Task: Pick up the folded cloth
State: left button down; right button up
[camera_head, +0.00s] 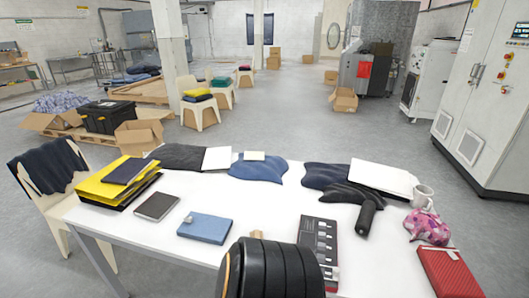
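Several cloths lie on the white table (150,232); which one is the folded cloth I cannot tell. A dark cloth (177,156) lies at the far left edge. A blue cloth (258,170) lies at the far middle, draped and creased. A dark cloth (322,176) lies to its right, partly under a white flat item. A pink patterned cloth-like item (428,228) sits crumpled at the right. Folded cloths (197,94) are stacked on a stool in the background.
A dark ribbed round object (282,270) covers the near middle. A chair (50,180) stands left.

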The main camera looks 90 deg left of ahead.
aim_at(201, 226)
jog(key=u, duration=3.35)
